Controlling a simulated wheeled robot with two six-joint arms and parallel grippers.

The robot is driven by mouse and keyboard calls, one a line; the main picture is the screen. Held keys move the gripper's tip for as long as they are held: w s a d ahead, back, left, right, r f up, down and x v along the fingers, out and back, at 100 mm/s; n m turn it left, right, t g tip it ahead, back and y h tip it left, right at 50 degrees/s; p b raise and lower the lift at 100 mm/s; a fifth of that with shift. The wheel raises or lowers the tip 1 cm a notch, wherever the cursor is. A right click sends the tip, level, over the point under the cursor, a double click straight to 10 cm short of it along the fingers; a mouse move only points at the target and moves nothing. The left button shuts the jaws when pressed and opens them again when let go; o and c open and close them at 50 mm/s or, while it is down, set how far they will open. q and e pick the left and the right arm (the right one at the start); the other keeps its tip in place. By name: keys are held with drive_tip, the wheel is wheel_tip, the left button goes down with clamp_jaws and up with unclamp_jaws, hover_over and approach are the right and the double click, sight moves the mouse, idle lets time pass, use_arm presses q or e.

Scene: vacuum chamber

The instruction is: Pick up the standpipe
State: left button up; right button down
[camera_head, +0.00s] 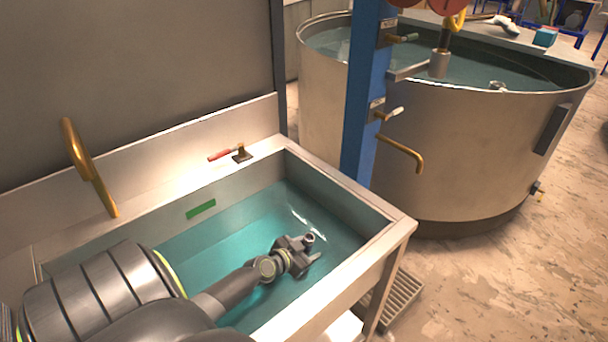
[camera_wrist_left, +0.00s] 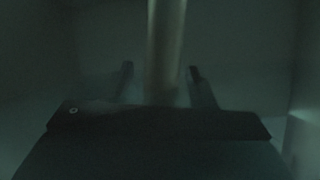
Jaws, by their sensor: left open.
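The standpipe (camera_wrist_left: 166,45) is a pale upright tube in the dim, murky left wrist view. It stands between the two fingers of my left gripper (camera_wrist_left: 161,75), with a gap on each side. In the head view my left gripper (camera_head: 312,250) reaches into the sink basin (camera_head: 340,195) of blue-green water. A short grey round end at the gripper may be the pipe's top, but I cannot tell it surely from the finger. The pipe's lower part is hidden. My left gripper is open. My right gripper is not in view.
The basin's rim (camera_head: 345,190) and walls surround my left gripper. A brass spout (camera_head: 90,170) and a red-handled valve (camera_head: 238,153) sit on the back ledge. A blue post (camera_head: 365,100) and a large round tank (camera_head: 450,150) stand beyond the basin. A floor grate (camera_head: 400,300) lies beside it.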

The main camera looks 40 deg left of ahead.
use_arm(q)
clamp_jaws()
drive_tip(key=shift+r, duration=0.15)
